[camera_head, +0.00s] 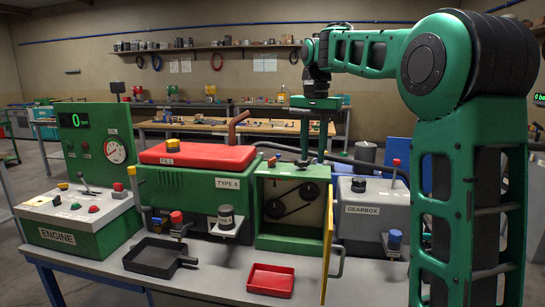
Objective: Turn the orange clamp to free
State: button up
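I cannot pick out an orange clamp with certainty. An orange-yellow cap (172,146) sits on the red lid marked FILL, on the green TYPE 4 housing (185,190). A small red-topped piece (272,161) stands at the top left edge of the open green belt box (268,172). My gripper (313,158) points down above this box, apart from the cap. Its two fingers show a gap between them, and nothing shows in it.
An open yellow door (328,240) juts forward from the belt box. The grey GEARBOX (368,195) stands right, the green ENGINE panel (75,220) left. A black tray (158,256) and a red tray (271,280) lie on the bench front, with bare bench between them.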

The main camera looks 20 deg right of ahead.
aim_at(271, 162)
jog(key=i, duration=0.85)
jog(key=u, duration=0.05)
